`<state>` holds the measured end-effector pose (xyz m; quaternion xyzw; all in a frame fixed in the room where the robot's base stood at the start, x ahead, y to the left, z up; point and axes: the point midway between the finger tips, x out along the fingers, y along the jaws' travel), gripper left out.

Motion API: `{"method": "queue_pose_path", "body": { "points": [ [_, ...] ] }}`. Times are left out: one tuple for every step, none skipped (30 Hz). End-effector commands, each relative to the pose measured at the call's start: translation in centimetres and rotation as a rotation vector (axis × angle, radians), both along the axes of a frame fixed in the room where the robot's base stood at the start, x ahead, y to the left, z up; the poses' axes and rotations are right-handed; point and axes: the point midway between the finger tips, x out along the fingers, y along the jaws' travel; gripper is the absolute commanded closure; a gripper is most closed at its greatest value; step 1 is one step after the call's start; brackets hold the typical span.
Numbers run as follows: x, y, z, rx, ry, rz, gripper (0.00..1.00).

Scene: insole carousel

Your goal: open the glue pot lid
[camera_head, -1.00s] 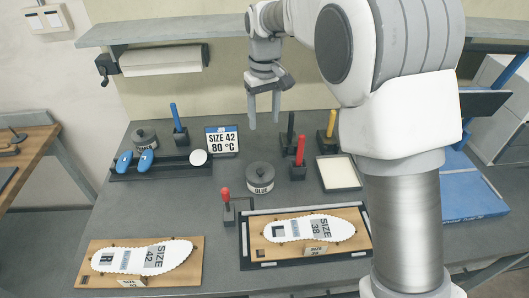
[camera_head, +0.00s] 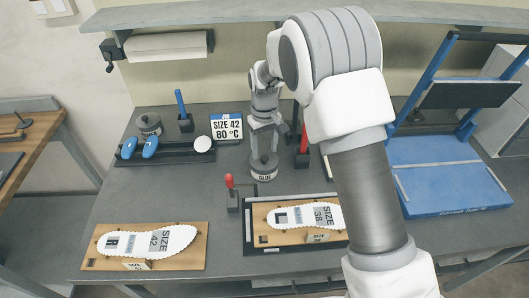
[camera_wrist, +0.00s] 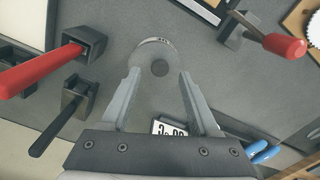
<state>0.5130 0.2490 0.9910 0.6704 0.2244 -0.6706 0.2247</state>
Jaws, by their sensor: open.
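The glue pot (camera_head: 263,174) is a dark grey round pot labelled GLUE on the grey bench, left of my arm. Its lid (camera_head: 257,163) is on, with a knob on top. My gripper (camera_head: 264,152) points down over the pot, open, with one finger on each side of the knob. I cannot tell whether the fingers touch the lid.
A red-handled tool (camera_head: 303,140) in a black holder stands close right of the pot. A red-knobbed clamp (camera_head: 230,185) stands at the front left, beside the size 38 insole board (camera_head: 262,238). The size 42 sign (camera_head: 227,126) is behind left.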

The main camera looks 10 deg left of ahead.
Motion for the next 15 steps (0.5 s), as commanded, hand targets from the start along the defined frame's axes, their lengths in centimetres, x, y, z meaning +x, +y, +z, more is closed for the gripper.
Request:
{"method": "queue_pose_path", "body": {
  "points": [
    [-0.1, 0.0, -0.7, -0.002, 0.002, 0.000, 0.39],
    [0.0, 0.0, -1.1, -0.001, 0.002, 0.000, 0.39],
    [0.0, 0.0, -1.5, -0.001, 0.002, 0.000, 0.39],
    [0.0, 0.0, -1.7, 0.000, 0.002, 0.000, 0.39],
    [0.0, 0.0, -1.9, 0.000, 0.002, 0.000, 0.39],
    [0.0, 0.0, -2.1, 0.000, 0.001, 0.000, 0.39],
    [0.0, 0.0, -2.2, 0.001, 0.001, 0.000, 0.39],
    [0.0, 0.0, -2.3, 0.000, 0.000, 0.000, 0.39],
    [0.0, 0.0, -2.4, 0.001, -0.001, 0.000, 0.39],
    [0.0, 0.0, -2.4, 0.001, -0.001, 0.000, 0.39],
    [0.0, 0.0, -2.4, 0.001, -0.001, 0.000, 0.39],
    [0.0, 0.0, -2.4, 0.001, -0.001, 0.000, 0.39],
    [0.0, 0.0, -2.4, 0.001, -0.001, 0.000, 0.39],
    [0.0, 0.0, -2.4, 0.001, -0.001, 0.000, 0.39],
    [0.0, 0.0, -2.4, 0.001, -0.001, 0.000, 0.39]
  ]
}}
